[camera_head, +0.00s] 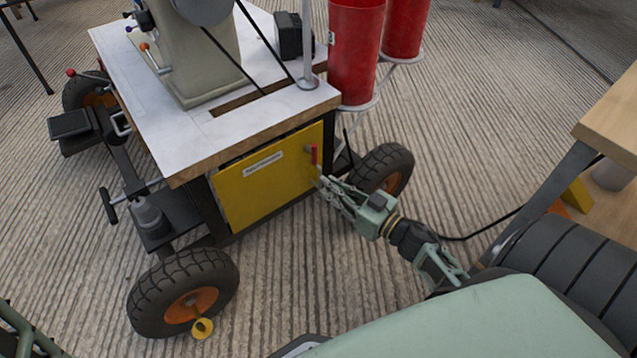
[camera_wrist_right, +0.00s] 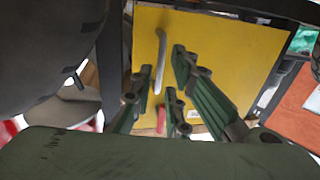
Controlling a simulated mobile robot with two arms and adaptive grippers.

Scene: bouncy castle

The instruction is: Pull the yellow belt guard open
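The yellow belt guard (camera_head: 262,190) is a flat panel with a white label on the side of the wheeled cart, and it looks closed. Its upright handle (camera_head: 314,155), red in the head view, is near the panel's right edge. My right gripper (camera_head: 321,184) is at that edge, just below the handle. In the right wrist view the yellow panel (camera_wrist_right: 215,60) fills the middle. The handle (camera_wrist_right: 161,60), grey with a red end, shows between the spread fingers (camera_wrist_right: 163,88); contact cannot be told. Greenish bars at the head view's bottom left may be part of my left gripper.
The cart's worktop (camera_head: 120,65) carries a machine. Two red buckets (camera_head: 355,50) stand in ring holders beside it. A black wheel (camera_head: 385,170) is behind my right gripper, another (camera_head: 185,290) at the front. A wooden table (camera_head: 612,115) is at right. Floor before the guard is clear.

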